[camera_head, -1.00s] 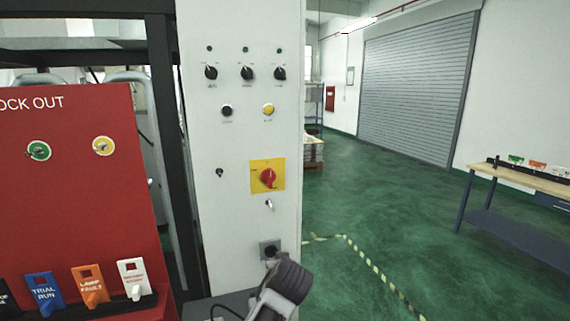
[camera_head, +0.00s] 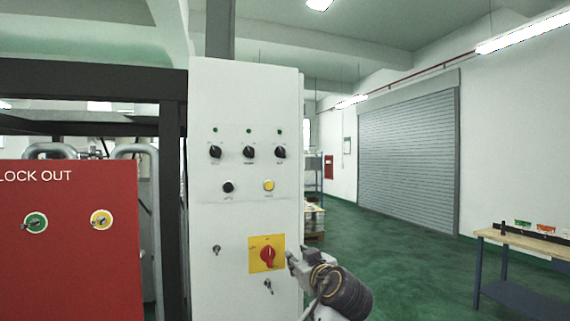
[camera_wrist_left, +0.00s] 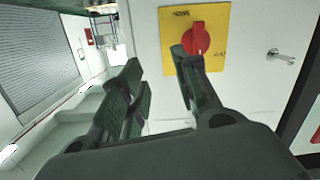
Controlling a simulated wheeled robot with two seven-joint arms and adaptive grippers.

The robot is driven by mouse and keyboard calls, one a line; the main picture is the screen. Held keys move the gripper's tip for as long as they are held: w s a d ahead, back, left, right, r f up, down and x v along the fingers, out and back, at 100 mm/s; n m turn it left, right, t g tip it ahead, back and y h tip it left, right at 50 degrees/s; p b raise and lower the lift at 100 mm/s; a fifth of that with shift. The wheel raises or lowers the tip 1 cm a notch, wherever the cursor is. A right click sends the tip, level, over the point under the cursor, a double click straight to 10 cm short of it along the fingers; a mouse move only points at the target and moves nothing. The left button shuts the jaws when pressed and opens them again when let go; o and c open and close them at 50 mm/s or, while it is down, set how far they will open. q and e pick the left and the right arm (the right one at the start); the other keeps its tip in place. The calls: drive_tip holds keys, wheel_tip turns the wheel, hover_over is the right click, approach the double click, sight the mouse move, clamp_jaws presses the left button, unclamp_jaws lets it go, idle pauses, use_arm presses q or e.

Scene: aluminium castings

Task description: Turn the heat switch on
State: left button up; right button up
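The white control panel (camera_head: 205,115) carries a row of three black rotary knobs: left (camera_head: 215,151), middle (camera_head: 249,151) and right (camera_head: 280,152). Their labels are too small to read, so I cannot tell which is the heat switch. A red rotary switch (camera_head: 267,255) on a yellow plate sits lower; it also shows in the left wrist view (camera_wrist_left: 197,38). My left gripper (camera_head: 292,260) is beside the yellow plate's right edge. In the left wrist view the gripper (camera_wrist_left: 155,62) is open and empty, one finger overlapping the red switch. My right gripper is out of view.
A black button (camera_head: 228,187) and a yellow button (camera_head: 269,185) sit between the knobs and the red switch. Keys (camera_head: 268,285) stick out below it. A red lock-out board (camera_head: 70,260) stands left. A workbench (camera_head: 530,248) stands far right; the floor between is open.

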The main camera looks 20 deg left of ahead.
use_arm(q)
wheel_tip(320, 180, up, 13)
drive_tip(key=d+n+t+y, duration=0.1)
drive_tip(key=d+n+y, duration=0.1)
drive_tip(key=n+y, duration=0.4)
approach(282, 152)
drive_tip(key=f+v, duration=0.1)
drive_tip(key=v, duration=0.4)
drive_tip(key=shift+w+d, duration=0.1)
drive_tip(key=p+x, duration=0.1)
drive_tip(key=x, duration=0.3)
drive_tip(key=p+x, duration=0.2)
drive_tip(key=x, duration=0.1)
drive_tip(key=p+x, duration=0.1)
drive_tip(key=x, duration=0.3)
drive_tip(key=shift+w+r+p, duration=0.15)
drive_tip(key=shift+r+p, duration=0.25)
drive_tip(key=shift+p+x, duration=0.35)
drive_tip(key=shift+x, duration=0.85)
drive_tip(key=shift+f, duration=0.1)
drive_tip(key=shift+s+y, duration=0.2)
drive_tip(key=shift+y, duration=0.1)
clamp_jaws()
